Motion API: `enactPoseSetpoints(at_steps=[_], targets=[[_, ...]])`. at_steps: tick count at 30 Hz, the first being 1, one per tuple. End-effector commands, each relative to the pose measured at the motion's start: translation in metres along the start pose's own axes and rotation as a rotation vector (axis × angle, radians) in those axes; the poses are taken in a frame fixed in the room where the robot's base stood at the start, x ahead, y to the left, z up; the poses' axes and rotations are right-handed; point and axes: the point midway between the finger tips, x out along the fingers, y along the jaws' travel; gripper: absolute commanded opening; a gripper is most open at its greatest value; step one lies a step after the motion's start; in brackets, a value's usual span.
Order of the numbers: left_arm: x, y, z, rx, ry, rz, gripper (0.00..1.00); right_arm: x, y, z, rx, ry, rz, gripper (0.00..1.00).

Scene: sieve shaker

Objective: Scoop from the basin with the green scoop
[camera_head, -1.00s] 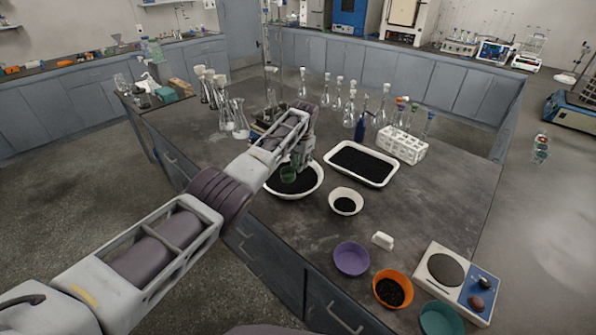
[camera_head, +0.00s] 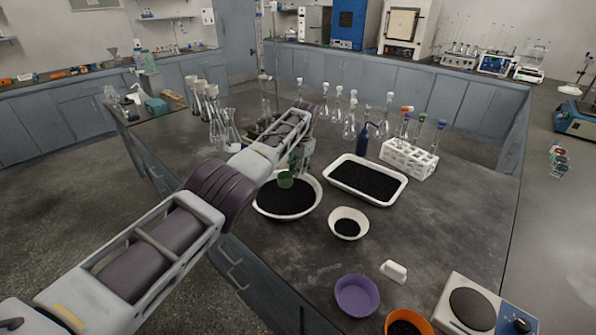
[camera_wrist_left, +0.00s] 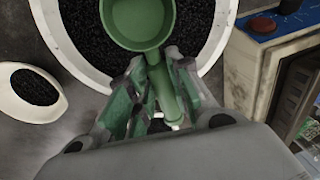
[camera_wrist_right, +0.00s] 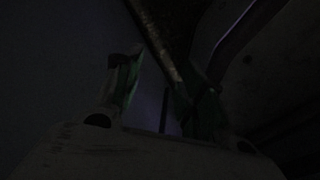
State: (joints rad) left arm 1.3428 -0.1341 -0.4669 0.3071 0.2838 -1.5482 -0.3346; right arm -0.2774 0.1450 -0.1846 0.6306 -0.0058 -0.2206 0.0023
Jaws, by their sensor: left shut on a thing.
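The green scoop (camera_head: 286,180) is held by my left gripper (camera_head: 297,162). Its cup is over the far part of the white round basin (camera_head: 318,201), which holds black grains. In the left wrist view, the left gripper (camera_wrist_left: 158,100) is shut on the handle of the scoop (camera_wrist_left: 139,22). The cup's visible inside is plain green, with no grains seen. The basin's white rim (camera_wrist_left: 72,62) curves around behind it. The gap between scoop and grains is hard to judge. My right gripper (camera_wrist_right: 160,90) shows only in its dark wrist view, fingers apart, with nothing seen between them.
A white tray (camera_head: 401,192) of black grains stands right of the basin, and a small white bowl (camera_head: 335,233) stands front right. Glass flasks (camera_head: 230,133) and a white tube rack (camera_head: 408,158) are behind.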

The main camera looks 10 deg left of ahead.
Motion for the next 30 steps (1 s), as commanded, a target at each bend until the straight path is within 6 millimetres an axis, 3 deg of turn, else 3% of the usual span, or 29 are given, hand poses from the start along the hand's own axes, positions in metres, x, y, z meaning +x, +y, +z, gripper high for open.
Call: enactPoseSetpoints(at_steps=[8,30], targets=[[0.0034,0.0001,0.0004,0.002,-0.004,0.000,0.02,0.0078,0.0063,0.0017,-0.002,-0.002,0.007,0.40],[0.0023,-0.0008,0.0004,0.001,0.002,0.000,0.02,-0.0003,0.0065,0.0009,-0.001,-0.001,0.007,0.40]])
